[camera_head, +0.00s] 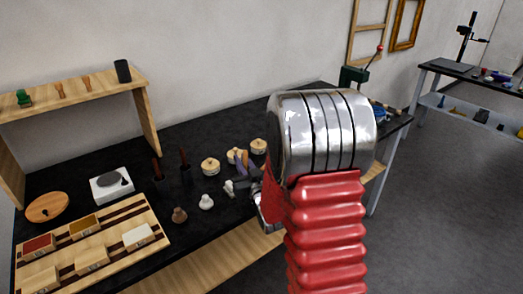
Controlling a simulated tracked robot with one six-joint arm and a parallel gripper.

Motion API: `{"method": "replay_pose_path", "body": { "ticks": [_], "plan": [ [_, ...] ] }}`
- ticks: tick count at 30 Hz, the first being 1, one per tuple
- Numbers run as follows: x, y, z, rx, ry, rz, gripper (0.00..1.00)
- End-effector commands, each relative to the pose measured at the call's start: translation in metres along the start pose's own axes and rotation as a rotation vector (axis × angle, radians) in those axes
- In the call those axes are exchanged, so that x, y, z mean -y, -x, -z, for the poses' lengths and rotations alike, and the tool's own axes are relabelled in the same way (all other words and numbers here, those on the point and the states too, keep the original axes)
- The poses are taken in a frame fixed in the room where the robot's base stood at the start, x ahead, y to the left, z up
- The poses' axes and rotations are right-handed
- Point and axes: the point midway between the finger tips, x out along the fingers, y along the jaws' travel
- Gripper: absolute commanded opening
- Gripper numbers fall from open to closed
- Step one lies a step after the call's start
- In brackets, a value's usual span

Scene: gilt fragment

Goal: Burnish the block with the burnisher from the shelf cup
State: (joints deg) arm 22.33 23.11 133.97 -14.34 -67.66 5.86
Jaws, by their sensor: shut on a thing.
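Several wooden blocks lie on the striped board (62,247) at the lower left. One has a red top (39,243), one a gold top (84,224), one a cream top (138,235); the others are plain wood (92,259). I cannot tell which is the task's block. A dark cup (122,71) stands upright on the shelf (75,97); I see no tool rising from it. My gripper (243,182) is low over the bench, right of the board and partly hidden by my arm. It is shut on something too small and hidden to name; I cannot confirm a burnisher.
Lidded pots (210,166), a white knob-shaped piece (206,202) and a brown one (180,214) stand near my gripper. Dark upright holders (157,168), a white hotplate-like device (112,184) and a round wooden piece (47,207) stand behind the board. The shelf's side panel (147,123) rises there.

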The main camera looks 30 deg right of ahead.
Motion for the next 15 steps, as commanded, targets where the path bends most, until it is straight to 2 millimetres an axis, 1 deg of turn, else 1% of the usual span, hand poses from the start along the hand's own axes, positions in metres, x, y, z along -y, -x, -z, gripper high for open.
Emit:
{"method": "replay_pose_path", "body": {
  "ticks": [1,5,9,12,15],
  "plan": [
    [0.018,0.002,-0.006,0.004,-0.001,0.009,0.00],
    [0.055,0.008,-0.017,0.003,0.000,0.023,0.00],
    [0.097,0.017,-0.027,0.003,0.000,0.054,0.00],
    [0.128,0.023,-0.032,0.001,0.000,0.086,0.00],
    [0.154,0.029,-0.035,0.001,0.000,0.120,0.00]
  ]
}}
